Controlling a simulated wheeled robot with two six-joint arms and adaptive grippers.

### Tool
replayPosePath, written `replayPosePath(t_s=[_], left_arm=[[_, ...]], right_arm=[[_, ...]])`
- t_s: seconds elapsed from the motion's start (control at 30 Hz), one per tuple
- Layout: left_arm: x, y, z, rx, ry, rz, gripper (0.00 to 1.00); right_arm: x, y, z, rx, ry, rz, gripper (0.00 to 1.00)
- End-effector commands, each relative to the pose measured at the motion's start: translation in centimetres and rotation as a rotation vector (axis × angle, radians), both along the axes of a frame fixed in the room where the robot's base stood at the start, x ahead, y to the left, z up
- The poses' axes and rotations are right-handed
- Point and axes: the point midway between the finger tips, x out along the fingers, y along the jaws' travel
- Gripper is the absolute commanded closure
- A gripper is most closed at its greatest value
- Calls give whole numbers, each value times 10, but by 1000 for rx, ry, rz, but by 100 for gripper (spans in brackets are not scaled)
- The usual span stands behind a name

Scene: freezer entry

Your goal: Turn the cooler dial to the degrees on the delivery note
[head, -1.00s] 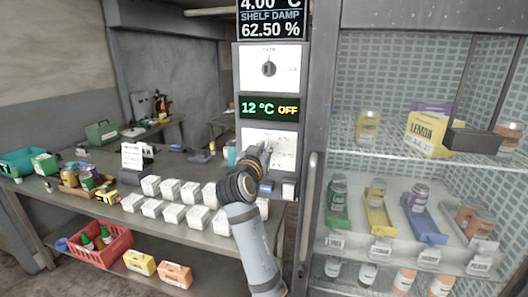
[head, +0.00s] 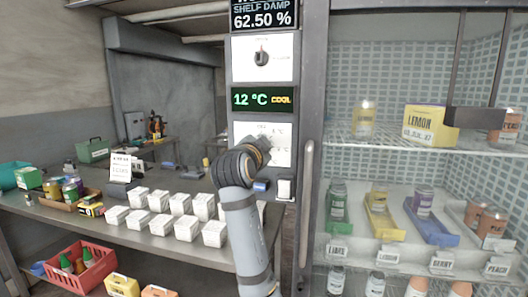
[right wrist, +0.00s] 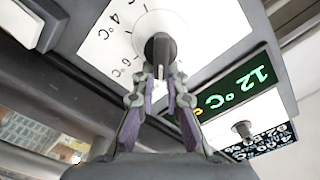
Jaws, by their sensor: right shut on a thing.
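The cooler dial is a dark round knob (right wrist: 160,48) on a white plate (right wrist: 97,45) marked with degrees; 4 °C and 6 °C are readable in the right wrist view. My right gripper (right wrist: 158,76) is shut on the knob, one finger each side. In the head view my right wrist hides the knob and part of its plate (head: 283,150). The display (head: 262,99) above it reads 12 °C COOL. A white card (head: 121,166) stands on the bench at left; its print is too small to read. My left gripper is not in view.
A second knob (head: 261,58) sits on the panel above the display. A glass-fronted cabinet (head: 310,190) with jars stands close at right. The bench (head: 150,242) at left holds several white boxes (head: 180,203). A red crate (head: 85,278) sits below.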

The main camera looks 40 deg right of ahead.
Motion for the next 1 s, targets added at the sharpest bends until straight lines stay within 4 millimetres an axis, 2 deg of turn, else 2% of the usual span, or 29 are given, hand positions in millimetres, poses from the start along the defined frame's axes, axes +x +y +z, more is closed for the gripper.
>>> replayPosePath(t_s=[0.03, 0.73, 0.77, 0.9, 1.0], left_arm=[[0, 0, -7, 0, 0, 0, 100], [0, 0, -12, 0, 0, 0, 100], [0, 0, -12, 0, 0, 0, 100], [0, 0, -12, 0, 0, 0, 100], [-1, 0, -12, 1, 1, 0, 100]], right_arm=[[4, 2, -13, 23, 10, 7, 100], [4, 1, -11, 70, -42, 8, 100], [4, 1, -11, 70, -42, 8, 86], [4, 1, -11, 69, -42, 7, 67], [3, 1, -9, 67, -46, 5, 65]])
